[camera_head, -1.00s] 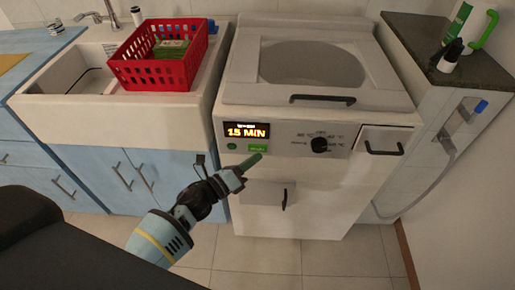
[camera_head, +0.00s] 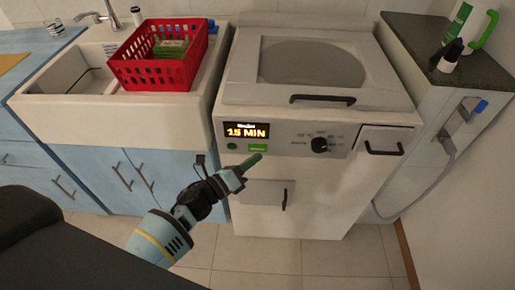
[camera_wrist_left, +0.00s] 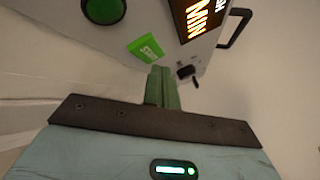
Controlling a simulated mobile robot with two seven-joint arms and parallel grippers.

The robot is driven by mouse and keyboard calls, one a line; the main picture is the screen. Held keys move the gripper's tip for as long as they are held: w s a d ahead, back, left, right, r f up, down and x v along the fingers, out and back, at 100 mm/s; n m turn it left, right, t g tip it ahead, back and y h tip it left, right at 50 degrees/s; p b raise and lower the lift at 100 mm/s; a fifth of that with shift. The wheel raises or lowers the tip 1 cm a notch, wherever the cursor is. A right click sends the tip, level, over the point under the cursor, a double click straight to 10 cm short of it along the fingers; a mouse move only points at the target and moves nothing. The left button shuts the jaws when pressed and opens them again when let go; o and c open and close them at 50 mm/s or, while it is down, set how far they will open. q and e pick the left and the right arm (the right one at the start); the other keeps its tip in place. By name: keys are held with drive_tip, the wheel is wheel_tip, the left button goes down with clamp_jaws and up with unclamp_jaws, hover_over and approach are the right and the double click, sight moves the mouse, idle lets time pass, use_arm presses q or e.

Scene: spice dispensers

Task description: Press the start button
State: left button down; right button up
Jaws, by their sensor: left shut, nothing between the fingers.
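The washing machine (camera_head: 300,190) is white, with a control panel on its front. The panel has a lit display (camera_head: 246,130) reading 15 MIN, a round dark green button (camera_head: 232,146) and a bright green rectangle (camera_head: 257,148) with small lettering. My left gripper (camera_head: 254,160) is shut and empty, its green fingertips just below the rectangle. In the left wrist view the closed fingers (camera_wrist_left: 162,88) point at the panel, with the rectangle (camera_wrist_left: 146,48) just beyond them and the round button (camera_wrist_left: 104,10) further left. I cannot tell whether they touch the panel. My right gripper is not in view.
A black dial (camera_head: 320,145) and a drawer handle (camera_head: 384,149) sit right of the green rectangle. A lower handle (camera_head: 284,200) is below. A red basket (camera_head: 160,60) stands on the sink at left. A dark counter (camera_head: 480,70) is at right.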

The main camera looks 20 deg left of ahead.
use_arm(q)
drive_tip(key=shift+w, duration=0.15)
drive_tip(key=shift+w+a, duration=0.15)
drive_tip(key=shift+w, duration=0.1)
drive_tip(key=shift+w+a+b, duration=0.1)
drive_tip(key=shift+w+b, duration=0.25)
drive_tip(key=shift+w, duration=0.05)
idle(0.9)
drive_tip(key=shift+s, duration=0.2)
drive_tip(key=shift+s+d, duration=0.25)
drive_tip(key=shift+s, duration=0.35)
drive_tip(key=shift+s+d+p, duration=0.2)
drive_tip(key=shift+s+d, duration=0.05)
drive_tip(key=shift+s, duration=0.55)
drive_tip(key=shift+s+d+p, duration=0.15)
drive_tip(key=shift+s+d, duration=0.05)
drive_tip(key=shift+s, duration=0.6)
drive_tip(key=shift+s+d+p, duration=0.2)
drive_tip(key=shift+s+d, duration=0.05)
drive_tip(key=shift+s, duration=0.55)
drive_tip(key=shift+s, duration=0.1)
